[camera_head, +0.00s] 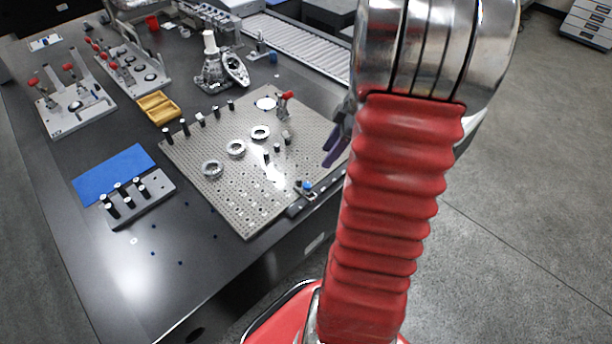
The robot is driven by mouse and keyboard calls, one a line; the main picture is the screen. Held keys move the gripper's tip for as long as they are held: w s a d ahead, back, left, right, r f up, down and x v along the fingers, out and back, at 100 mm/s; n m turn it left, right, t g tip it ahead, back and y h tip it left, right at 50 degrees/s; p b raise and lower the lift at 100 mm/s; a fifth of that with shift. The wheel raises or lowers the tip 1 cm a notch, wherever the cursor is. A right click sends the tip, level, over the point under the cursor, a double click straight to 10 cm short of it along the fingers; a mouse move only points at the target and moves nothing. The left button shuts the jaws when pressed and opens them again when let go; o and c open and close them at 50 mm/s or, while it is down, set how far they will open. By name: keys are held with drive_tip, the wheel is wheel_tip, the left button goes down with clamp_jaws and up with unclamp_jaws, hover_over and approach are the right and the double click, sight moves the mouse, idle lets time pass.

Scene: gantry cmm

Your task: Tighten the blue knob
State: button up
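A small blue knob (308,186) sits on a small dark fixture at the front right edge of the perforated metal plate (228,200). My gripper (331,150) has purple fingers. It is partly hidden behind my red bellows-covered arm, above the right part of the plate. In the picture it lies above and to the right of the blue knob, apart from it. Its fingers are small and partly hidden, so I cannot tell how far apart they are. I see nothing held in it.
Metal rings (236,149), black posts and a red-handled clamp (285,98) stand on the plate. A blue mat (114,174) and a block with black pins (138,203) lie to the left. A yellow tray (158,107) is behind. The dark table's front left is mostly clear.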

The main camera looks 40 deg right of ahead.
sight(307, 185)
drive_tip(key=shift+d+f, duration=0.1)
drive_tip(key=shift+f, duration=0.05)
drive_tip(key=x, duration=1.3)
drive_tip(key=shift+w+f, duration=0.15)
drive_tip(key=shift+f, duration=0.1)
drive_tip(key=shift+c, duration=0.6)
clamp_jaws()
drive_tip(key=shift+a, duration=0.25)
drive_tip(key=shift+d, duration=0.1)
